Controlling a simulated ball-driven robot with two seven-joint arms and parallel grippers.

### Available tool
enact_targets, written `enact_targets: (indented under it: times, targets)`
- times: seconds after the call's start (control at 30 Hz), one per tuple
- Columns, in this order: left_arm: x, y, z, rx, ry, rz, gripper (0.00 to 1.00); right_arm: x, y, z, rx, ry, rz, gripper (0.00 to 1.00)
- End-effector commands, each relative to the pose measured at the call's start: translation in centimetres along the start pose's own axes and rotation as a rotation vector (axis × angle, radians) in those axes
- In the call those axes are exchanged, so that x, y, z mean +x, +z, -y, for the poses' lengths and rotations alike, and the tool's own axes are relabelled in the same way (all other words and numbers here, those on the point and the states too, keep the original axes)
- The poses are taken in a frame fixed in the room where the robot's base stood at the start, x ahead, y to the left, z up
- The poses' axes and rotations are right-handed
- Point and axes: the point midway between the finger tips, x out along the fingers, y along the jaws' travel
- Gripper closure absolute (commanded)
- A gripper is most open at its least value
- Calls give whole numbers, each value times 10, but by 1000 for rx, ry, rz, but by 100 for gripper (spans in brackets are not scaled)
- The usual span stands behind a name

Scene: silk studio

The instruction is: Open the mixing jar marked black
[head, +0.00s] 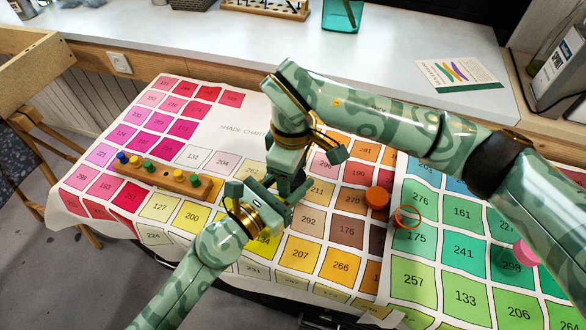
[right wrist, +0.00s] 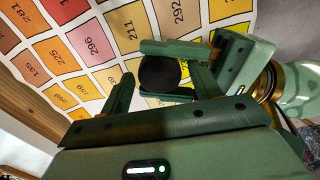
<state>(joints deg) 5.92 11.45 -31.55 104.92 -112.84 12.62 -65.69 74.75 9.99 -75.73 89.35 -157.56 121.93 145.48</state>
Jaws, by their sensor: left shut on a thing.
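The black mixing jar shows in the right wrist view as a round black top (right wrist: 160,73). My left gripper (right wrist: 172,73) is shut on it, with one finger along each side. In the head view my left gripper (head: 273,193) is over the middle of the colour chart, and the jar is hidden there by both grippers. My right gripper (head: 288,178) comes down from above at the same spot. In the right wrist view its fingers are apart, one on each side of the black top. I cannot tell whether they touch it.
An orange lid-like piece (head: 377,197) and an orange ring (head: 407,217) are right of the grippers. A pink piece (head: 527,252) is farther right. A wooden rack (head: 202,186) with coloured knobs lies left on the chart (head: 210,140). A teal cup (head: 342,15) stands on the back counter.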

Motion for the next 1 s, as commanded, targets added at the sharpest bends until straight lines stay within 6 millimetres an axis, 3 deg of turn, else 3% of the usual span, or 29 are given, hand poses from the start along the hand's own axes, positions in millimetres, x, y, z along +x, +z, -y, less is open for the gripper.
enact_targets:
  times: [0.27, 0.6, 0.87, 0.9, 0.97, 1.0]
  targets:
    - [0, 0, 0, -1, 0, 0, 100, -1, 0, 0, 3, 0, 0, 34]
    - [0, 0, 0, 0, 1, 0, 100, -42, 0, -1, 4, 2, 0, 34]
    - [0, 0, 0, 0, 1, 0, 100, -45, 0, 0, 5, 0, 1, 34]
    - [0, 0, 0, 0, 1, 0, 48, -45, 0, 0, 5, 0, 1, 34]
    - [0, 0, 0, 0, 1, 0, 31, -45, 0, 0, 5, 0, 1, 34]
    - [0, 0, 0, 0, 1, 0, 31, -45, 0, 0, 5, 0, 1, 34]
